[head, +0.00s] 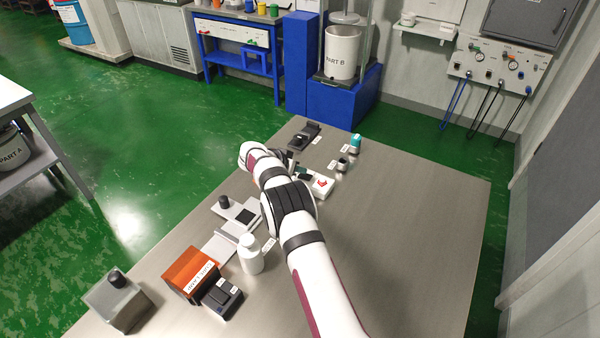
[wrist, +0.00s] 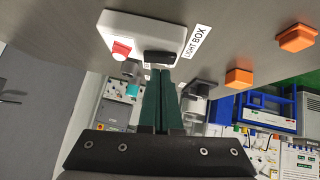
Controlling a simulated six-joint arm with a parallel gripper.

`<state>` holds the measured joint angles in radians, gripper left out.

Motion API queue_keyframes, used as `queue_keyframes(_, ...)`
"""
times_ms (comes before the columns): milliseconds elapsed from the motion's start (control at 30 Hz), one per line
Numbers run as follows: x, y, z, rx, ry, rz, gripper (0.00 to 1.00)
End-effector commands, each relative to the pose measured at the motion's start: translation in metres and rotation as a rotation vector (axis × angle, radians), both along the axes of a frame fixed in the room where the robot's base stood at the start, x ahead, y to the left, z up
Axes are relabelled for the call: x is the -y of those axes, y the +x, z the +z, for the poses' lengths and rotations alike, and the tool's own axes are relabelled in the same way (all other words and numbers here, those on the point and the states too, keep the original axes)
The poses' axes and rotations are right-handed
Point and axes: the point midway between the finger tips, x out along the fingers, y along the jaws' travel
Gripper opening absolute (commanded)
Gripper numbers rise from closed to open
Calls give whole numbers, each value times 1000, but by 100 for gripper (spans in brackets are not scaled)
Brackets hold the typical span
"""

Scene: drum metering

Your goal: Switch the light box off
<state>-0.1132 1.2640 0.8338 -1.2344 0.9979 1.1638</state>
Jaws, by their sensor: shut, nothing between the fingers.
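The light box (wrist: 135,27) is a white box with a red switch (wrist: 122,50) at one end and a dark patch (wrist: 158,58) beside it. A tag reading "LIGHT BOX" (wrist: 197,40) lies next to it. In the head view the light box (head: 321,189) sits on the bench just right of my wrist, partly hidden by my arm. My gripper (wrist: 161,73) is shut and empty, its dark green fingertips close to the dark patch, to one side of the red switch. I cannot tell whether they touch the box, or which way the switch is set.
On the steel bench (head: 410,220), small tagged items (head: 343,164) and a dark device (head: 304,134) stand beyond the light box. A white bottle (head: 250,257), an orange box (head: 190,272) and a grey block (head: 117,301) stand at the near left. The bench's right side is clear.

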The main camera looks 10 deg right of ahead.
Motion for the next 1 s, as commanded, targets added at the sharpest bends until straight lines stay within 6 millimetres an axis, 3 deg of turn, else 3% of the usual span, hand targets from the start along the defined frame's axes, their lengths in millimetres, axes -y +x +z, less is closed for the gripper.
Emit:
queue_keyframes(133, -7, 2, 34, 3, 1, 2, 0)
queue_keyframes(500, -53, -33, 88, 2, 0, 2, 0)
queue_keyframes(1000, -60, -40, 98, 1, -1, 0, 0)
